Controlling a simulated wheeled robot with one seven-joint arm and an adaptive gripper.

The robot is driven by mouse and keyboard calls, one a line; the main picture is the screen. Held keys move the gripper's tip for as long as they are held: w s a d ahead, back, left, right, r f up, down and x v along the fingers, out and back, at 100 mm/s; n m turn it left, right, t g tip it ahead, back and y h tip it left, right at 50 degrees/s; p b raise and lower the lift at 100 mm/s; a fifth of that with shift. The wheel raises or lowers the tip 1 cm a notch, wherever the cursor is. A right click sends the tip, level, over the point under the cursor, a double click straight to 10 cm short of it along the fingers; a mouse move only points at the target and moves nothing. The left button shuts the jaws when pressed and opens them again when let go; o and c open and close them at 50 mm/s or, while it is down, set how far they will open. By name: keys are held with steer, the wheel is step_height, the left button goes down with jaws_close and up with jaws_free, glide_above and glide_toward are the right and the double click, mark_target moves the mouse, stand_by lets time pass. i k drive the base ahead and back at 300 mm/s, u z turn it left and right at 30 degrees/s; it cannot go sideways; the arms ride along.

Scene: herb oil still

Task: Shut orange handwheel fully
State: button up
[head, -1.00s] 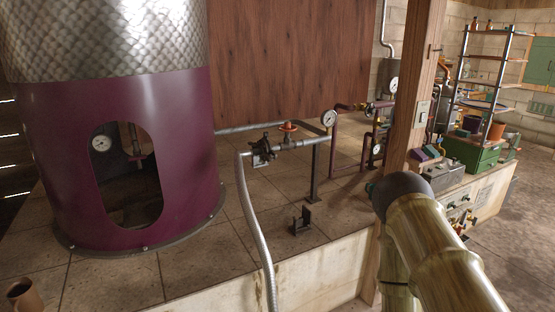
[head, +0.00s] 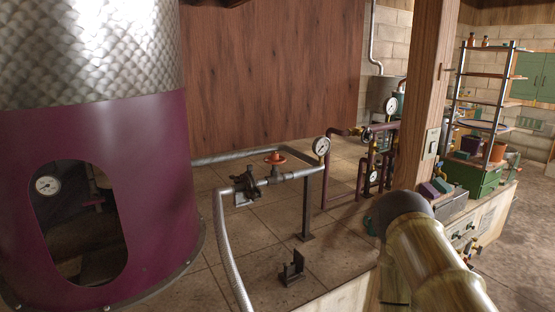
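The orange handwheel (head: 275,157) sits on top of the grey horizontal pipe, near the middle of the head view. A dark valve or clamp fitting (head: 249,182) is on the same pipe to its left, and a round gauge (head: 321,146) is to its right. How far the handwheel is turned cannot be told. My arm shows at the lower right, well apart from the handwheel. My gripper is not in view.
A large purple still (head: 150,190) with a hammered metal top stands at the left. A wooden post (head: 425,90) rises right of the pipes. A small black bracket (head: 291,269) is on the tiled ledge. Purple pipework (head: 330,180) stands behind. A flexible hose (head: 229,250) hangs in front.

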mark_target(274, 157)
steer(key=u, duration=0.4)
steer(key=i, duration=0.55)
steer(key=u, duration=0.4)
